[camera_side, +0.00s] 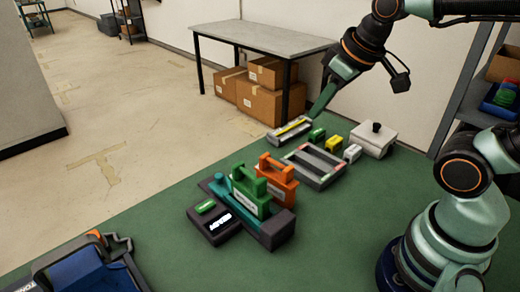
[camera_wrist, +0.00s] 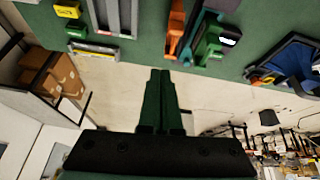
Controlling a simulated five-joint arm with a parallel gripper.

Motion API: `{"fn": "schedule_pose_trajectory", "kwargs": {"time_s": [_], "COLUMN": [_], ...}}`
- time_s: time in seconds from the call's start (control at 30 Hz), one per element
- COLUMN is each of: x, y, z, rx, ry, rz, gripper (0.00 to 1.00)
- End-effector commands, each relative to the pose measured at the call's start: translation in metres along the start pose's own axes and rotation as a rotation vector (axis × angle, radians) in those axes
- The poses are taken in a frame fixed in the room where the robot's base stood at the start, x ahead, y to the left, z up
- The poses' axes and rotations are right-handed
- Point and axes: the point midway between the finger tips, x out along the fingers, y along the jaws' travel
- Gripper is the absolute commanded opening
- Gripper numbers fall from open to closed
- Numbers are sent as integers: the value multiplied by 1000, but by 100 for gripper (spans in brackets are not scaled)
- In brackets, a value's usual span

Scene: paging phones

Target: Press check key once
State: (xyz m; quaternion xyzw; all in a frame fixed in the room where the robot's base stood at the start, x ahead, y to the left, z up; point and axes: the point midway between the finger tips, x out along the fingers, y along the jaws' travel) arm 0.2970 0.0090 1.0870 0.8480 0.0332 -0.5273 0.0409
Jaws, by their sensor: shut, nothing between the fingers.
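A dark box (camera_side: 214,226) with a green key (camera_side: 205,207) and a small lit display stands on the green mat, left of the phone rack; no key label is readable, so I cannot tell which is the check key. My gripper (camera_side: 313,115) is shut and empty, above the mat's far edge near a flat grey holder, away from the dark box. Its closed fingers (camera_wrist: 160,73) show in the wrist view.
The grey holder with a yellow strip (camera_side: 290,132), a grey tray (camera_side: 313,165), small green, yellow and white blocks, and a white lidded box (camera_side: 374,138) stand at the back. A blue bin (camera_side: 85,270) is front left. The mat's front middle is clear.

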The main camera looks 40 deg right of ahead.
Motion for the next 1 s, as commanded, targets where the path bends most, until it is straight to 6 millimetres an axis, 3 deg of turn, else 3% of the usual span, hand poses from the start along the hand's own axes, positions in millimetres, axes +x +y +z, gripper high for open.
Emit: {"fn": "schedule_pose_trajectory", "kwargs": {"time_s": [0.37,0.6,1.0], "x": [18,43,104], "y": [-44,-81,-154], "z": [-60,-91,-115], "rx": [-458,-760,-1242], "ry": [-135,-210,-312], "rz": [-86,-157,-297], "gripper": [0,0,0]}}
